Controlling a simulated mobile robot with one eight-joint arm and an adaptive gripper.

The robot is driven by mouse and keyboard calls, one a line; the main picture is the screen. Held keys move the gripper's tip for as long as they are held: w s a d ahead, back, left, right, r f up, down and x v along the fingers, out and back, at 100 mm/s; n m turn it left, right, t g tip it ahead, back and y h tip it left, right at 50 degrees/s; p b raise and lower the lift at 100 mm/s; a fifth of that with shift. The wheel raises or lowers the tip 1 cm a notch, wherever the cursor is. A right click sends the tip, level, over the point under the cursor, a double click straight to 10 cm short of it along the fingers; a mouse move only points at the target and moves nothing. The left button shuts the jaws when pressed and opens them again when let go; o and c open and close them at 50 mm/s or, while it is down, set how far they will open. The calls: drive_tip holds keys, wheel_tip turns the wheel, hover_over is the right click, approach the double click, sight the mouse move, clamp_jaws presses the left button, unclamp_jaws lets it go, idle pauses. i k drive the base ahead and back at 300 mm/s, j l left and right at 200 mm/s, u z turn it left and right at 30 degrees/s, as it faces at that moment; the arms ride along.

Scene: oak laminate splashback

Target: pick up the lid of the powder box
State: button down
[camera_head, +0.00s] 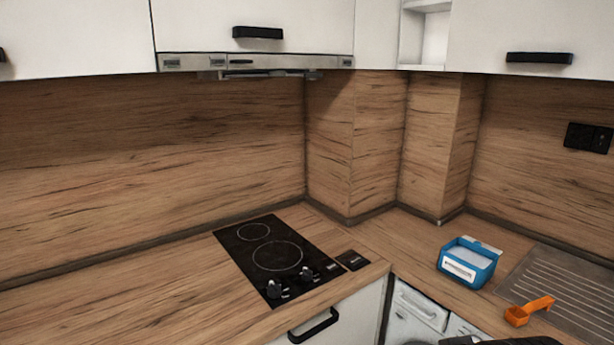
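A blue powder box (458,275) stands on the worktop at the right, left of the ribbed drainer. It has a pale label on its front, and a whitish surface shows at its top. A light blue strip (484,244) shows along its back edge; I cannot tell whether this is the lid or part of the box. No separate lid can be made out. My gripper's fingers are not in view. Only a dark shape shows at the bottom edge on the right, perhaps part of my arm, below and apart from the box.
An orange scoop (528,311) lies at the drainer's (562,290) near left edge, close to the box. A black hob (277,258) is set into the worktop at the middle. Worktop left of the hob is clear. White wall cabinets (400,35) hang above.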

sight(476, 242)
drive_tip(key=i+l+z, duration=0.1)
drive_tip(key=l+z, duration=0.2)
drive_tip(key=l, duration=1.2)
drive_tip(key=i+j+z, duration=0.65)
drive_tip(key=j, duration=0.25)
drive_tip(key=i+j+z, duration=0.2)
drive_tip(key=j, duration=0.15)
drive_tip(key=j+z, duration=0.25)
drive_tip(key=i+j+z, duration=0.2)
drive_tip(key=j, duration=0.3)
drive_tip(key=j+z, duration=0.2)
drive_tip(key=j, duration=0.2)
drive_tip(key=k, duration=0.05)
